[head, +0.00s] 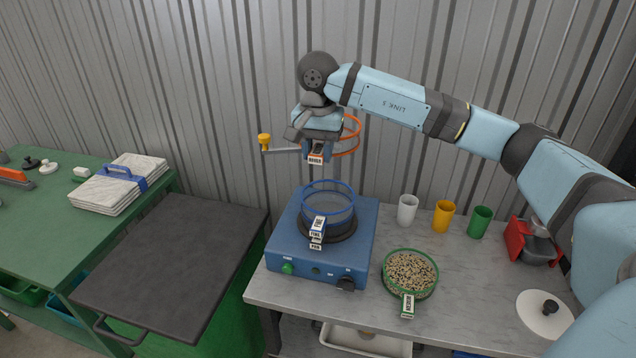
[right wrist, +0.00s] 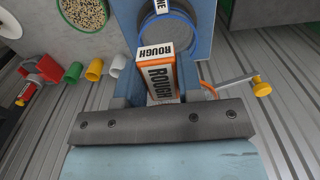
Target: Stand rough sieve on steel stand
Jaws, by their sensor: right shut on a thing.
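My right gripper (head: 316,152) is shut on the tag block (right wrist: 161,80) of the rough sieve, marked ROUGH in black with orange trim. The sieve's orange rims (head: 357,140) show behind the gripper in the head view, raised above the blue machine (head: 286,246). In the right wrist view my gripper (right wrist: 160,92) hides most of the sieve. A blue-rimmed sieve (head: 328,204) with a FINE tag stands on the machine, above a PAN tag (head: 316,246). I cannot clearly make out a steel stand. My left gripper is not in view.
A grey arm with a yellow knob (head: 264,139) sticks out left of my gripper. A green-rimmed sieve (head: 433,268) of grains, white (head: 407,209), yellow (head: 443,216) and green (head: 479,222) cups, a red-sided tool (head: 533,242) and a white lid (head: 545,316) stand right.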

